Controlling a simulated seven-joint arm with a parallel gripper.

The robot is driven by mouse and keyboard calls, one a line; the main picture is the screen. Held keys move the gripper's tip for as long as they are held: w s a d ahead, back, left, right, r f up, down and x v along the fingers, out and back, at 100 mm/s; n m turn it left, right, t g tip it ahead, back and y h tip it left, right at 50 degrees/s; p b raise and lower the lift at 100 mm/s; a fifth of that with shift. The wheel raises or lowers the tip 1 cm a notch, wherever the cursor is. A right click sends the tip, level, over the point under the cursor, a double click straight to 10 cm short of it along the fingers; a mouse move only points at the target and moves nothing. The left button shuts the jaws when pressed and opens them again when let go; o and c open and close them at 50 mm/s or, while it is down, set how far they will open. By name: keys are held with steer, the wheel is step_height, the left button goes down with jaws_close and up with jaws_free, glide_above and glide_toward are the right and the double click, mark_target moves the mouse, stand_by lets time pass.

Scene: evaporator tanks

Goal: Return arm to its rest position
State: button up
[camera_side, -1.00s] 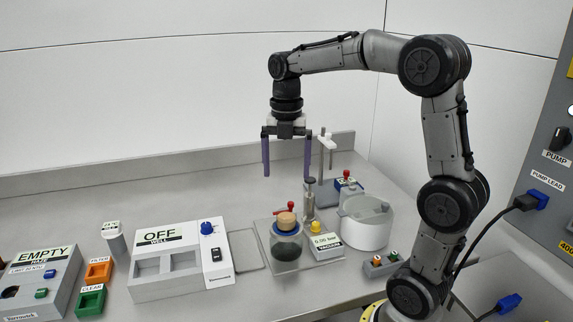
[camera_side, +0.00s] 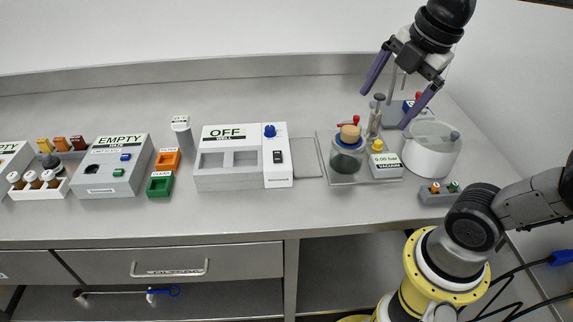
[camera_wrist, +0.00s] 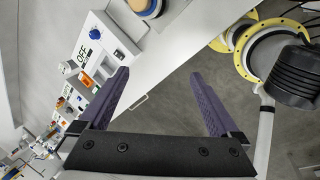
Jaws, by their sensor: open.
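My gripper (camera_side: 400,92) is high at the upper right in the side view, tilted, with its two purple fingers wide apart and nothing between them. It hangs in the air in front of or above the vacuum glassware; the exact height cannot be told. In the wrist view my gripper (camera_wrist: 165,95) also shows open and empty, with the bench edge and floor beyond the fingers. Part of my arm is cut off by the top and right edges of the side view.
Near my gripper stand a dark jar (camera_side: 346,158) with a cork, a vacuum gauge box (camera_side: 386,165) and a white round vessel (camera_side: 432,152). The OFF well unit (camera_side: 230,170), EMPTY box (camera_side: 112,168), orange bin (camera_side: 167,160) and green bin (camera_side: 160,185) are farther left. The front bench strip is clear.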

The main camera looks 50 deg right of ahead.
steer(key=s+a+f+m+t, duration=0.1)
steer(key=s+f+m, duration=0.3)
steer(key=m, duration=1.2)
step_height(320, 180, down, 2)
steer(key=shift+s+a+f+m+t, duration=0.15)
steer(key=shift+s+a+m+t, duration=0.2)
steer(key=shift+m+t, duration=0.05)
